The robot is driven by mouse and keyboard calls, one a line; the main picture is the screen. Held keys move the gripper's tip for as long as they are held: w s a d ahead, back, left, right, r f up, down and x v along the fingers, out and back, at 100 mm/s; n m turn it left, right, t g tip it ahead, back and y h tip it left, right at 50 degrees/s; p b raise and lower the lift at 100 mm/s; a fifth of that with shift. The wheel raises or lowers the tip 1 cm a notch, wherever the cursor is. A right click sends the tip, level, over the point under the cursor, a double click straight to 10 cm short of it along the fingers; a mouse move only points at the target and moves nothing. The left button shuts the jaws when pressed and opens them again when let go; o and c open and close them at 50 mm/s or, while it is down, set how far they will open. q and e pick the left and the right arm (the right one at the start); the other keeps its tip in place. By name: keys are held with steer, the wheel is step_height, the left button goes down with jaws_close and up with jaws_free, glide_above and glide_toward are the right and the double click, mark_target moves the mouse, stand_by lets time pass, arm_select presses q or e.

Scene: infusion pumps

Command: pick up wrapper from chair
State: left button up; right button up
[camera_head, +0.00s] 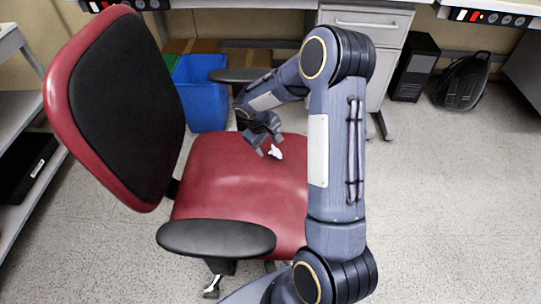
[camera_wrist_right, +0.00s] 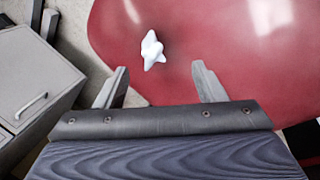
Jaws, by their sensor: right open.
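The wrapper (camera_head: 275,151) is a small crumpled white piece on the red seat of the chair (camera_head: 240,185), near the seat's back edge in the head view. In the right wrist view the wrapper (camera_wrist_right: 152,50) lies on the red seat (camera_wrist_right: 225,60), beyond the fingertips and between their lines, nearer the left finger. My right gripper (camera_head: 267,151) is just beside the wrapper in the head view. In the wrist view my right gripper (camera_wrist_right: 160,80) is open and empty, its two fingers spread apart. My left gripper is not in view.
The chair has a black-and-red backrest (camera_head: 125,105) and a black armrest (camera_head: 215,238) in front; another armrest (camera_head: 238,75) is behind my right arm. A blue bin (camera_head: 203,92) stands behind the chair. A drawer cabinet (camera_head: 370,45) and black backpack (camera_head: 463,82) are farther back. Floor at right is clear.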

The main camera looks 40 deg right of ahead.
mark_target(274, 151)
steer(key=x, duration=0.2)
steer(key=b+x, duration=0.1)
steer(key=x, duration=0.4)
steer(key=shift+w+d+f+b, duration=0.2)
steer(key=shift+d+b, duration=0.1)
steer(key=shift+d, duration=0.2)
steer(key=shift+r, duration=0.1)
steer(key=c, duration=1.1)
